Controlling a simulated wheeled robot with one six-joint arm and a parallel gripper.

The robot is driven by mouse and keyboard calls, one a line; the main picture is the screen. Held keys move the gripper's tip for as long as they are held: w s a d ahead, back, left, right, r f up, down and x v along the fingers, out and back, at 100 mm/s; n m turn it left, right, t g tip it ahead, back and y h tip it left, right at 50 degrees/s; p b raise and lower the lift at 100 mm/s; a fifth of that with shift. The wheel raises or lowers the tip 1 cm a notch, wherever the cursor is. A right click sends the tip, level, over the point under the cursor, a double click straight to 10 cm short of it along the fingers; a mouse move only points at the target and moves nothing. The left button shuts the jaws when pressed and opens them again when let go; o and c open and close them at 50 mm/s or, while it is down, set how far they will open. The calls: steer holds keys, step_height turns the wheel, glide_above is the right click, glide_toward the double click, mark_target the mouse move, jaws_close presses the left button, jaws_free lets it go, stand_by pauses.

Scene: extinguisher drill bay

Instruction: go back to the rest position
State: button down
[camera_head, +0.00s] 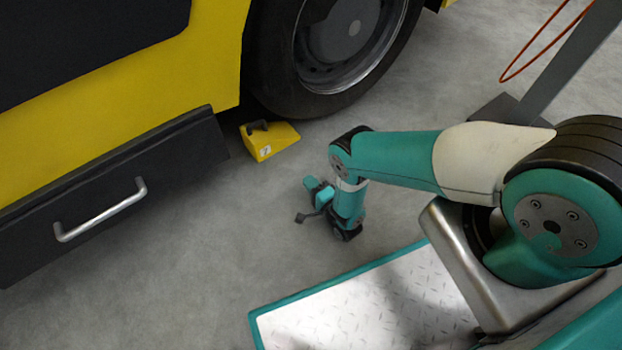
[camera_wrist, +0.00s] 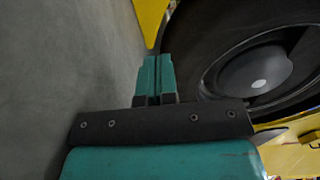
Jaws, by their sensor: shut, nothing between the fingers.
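My gripper (camera_wrist: 152,75) shows in the wrist view with its two teal fingers together and nothing between them. In the head view, my gripper (camera_head: 300,218) hangs off the end of my bent arm, above the grey floor and apart from everything around it. The arm reaches left from my base, and the wrist is to the right of the yellow vehicle. In the wrist view the fingers point toward the gap beside the vehicle's black tyre (camera_wrist: 215,45).
A yellow wheel chock (camera_head: 268,142) with a dark handle sits on the floor by the wheel (camera_head: 345,45). A dark drawer (camera_head: 110,195) with a metal handle (camera_head: 100,212) is at left. A grey post (camera_head: 570,65) with an orange loop stands at upper right. Floor between is clear.

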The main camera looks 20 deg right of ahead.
steer(key=shift+s, duration=0.3)
